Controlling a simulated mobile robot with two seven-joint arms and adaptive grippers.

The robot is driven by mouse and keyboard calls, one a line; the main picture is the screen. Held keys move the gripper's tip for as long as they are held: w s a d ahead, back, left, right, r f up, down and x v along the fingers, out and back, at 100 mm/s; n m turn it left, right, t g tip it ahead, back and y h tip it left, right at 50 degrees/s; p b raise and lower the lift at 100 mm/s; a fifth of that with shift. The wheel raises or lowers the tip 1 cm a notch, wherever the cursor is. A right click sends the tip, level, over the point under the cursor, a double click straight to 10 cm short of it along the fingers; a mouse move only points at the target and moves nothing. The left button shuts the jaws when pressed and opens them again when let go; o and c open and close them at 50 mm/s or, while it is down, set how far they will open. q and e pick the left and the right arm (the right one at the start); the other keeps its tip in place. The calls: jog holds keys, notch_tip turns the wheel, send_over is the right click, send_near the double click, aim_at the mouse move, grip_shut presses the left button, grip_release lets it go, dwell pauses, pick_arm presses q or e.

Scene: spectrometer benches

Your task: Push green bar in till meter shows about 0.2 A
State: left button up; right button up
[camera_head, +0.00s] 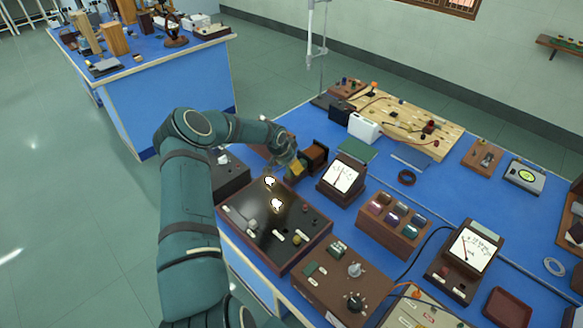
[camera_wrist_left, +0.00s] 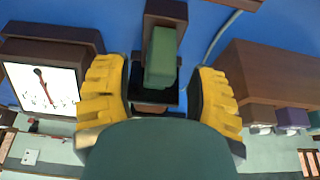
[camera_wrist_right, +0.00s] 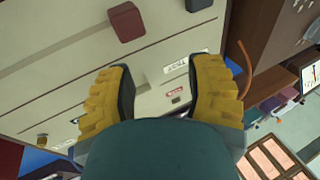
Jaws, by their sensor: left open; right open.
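The green bar (camera_wrist_left: 161,58) shows in the left wrist view, seated in a dark brown holder (camera_wrist_left: 165,14). My left gripper (camera_wrist_left: 158,92) is open, with a yellow finger on each side of the bar and gaps between. In the head view this gripper (camera_head: 293,166) is beside a brown block (camera_head: 316,154), and the bar cannot be made out. The meter (camera_head: 343,177) stands just right of it; its dial also shows in the left wrist view (camera_wrist_left: 50,88), but the scale is too small to read. My right gripper (camera_wrist_right: 165,85) is open and empty over a beige panel (camera_wrist_right: 60,75).
A black-topped box (camera_head: 262,232) lies in front of the left gripper. A box with coloured blocks (camera_head: 395,224) and a second meter (camera_head: 466,255) stand to the right. A dark ring (camera_head: 407,177) lies on the blue bench. A red block (camera_wrist_right: 127,22) rises from the beige panel.

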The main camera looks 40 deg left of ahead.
pick_arm(q)
jog(key=shift+x, duration=1.15)
jog(key=shift+c, duration=0.4)
grip_shut()
